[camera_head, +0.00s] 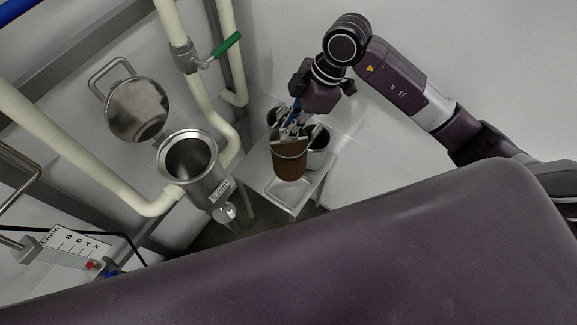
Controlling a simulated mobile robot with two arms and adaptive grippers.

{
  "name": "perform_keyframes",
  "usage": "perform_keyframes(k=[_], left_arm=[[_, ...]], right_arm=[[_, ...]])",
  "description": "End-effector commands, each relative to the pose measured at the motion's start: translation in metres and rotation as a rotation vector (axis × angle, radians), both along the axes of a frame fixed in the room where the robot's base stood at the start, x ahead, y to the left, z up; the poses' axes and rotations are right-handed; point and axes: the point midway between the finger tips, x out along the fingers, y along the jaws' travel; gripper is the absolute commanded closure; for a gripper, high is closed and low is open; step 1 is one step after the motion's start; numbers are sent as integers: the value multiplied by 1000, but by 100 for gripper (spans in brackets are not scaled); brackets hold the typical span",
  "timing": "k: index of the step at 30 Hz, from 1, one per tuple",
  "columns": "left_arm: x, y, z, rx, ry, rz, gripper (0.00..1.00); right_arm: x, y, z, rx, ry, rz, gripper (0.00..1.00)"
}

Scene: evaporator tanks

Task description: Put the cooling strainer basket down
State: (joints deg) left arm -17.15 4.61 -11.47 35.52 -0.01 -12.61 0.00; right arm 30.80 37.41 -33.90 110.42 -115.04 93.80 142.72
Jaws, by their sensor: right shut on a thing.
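The strainer basket (289,166) is brown with a lighter rim and hangs upright under my right gripper (291,131). The gripper is shut, and the contact at the basket's top is small and partly hidden. The basket is over a small light table (254,178), in front of other containers. A shallow pale tray (290,199) shows just below the basket; I cannot tell whether the basket touches it. My left gripper is out of view.
A steel bucket (318,158) and another dark container (273,116) stand close around the basket. Left of the table are an open steel strainer housing (212,181), its raised round lid (139,112), cream pipes (75,160) and a green valve handle (226,45).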

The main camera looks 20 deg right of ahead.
Motion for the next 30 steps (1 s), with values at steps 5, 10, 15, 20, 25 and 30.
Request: perform_keyframes(k=[5, 10, 15, 20, 25, 30], left_arm=[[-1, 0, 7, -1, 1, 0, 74], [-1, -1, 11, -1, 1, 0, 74], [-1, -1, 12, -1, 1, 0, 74], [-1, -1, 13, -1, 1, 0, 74], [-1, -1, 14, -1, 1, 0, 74], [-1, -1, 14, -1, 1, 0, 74]], right_arm=[[-2, 0, -49, 0, 6, -1, 100], [0, 1, -89, 1, 3, 1, 100], [1, 0, -110, 1, -1, 1, 100], [0, 0, -127, 0, 1, 2, 100], [0, 0, -151, 1, 0, 1, 100], [1, 1, -156, 2, -4, 3, 100]])
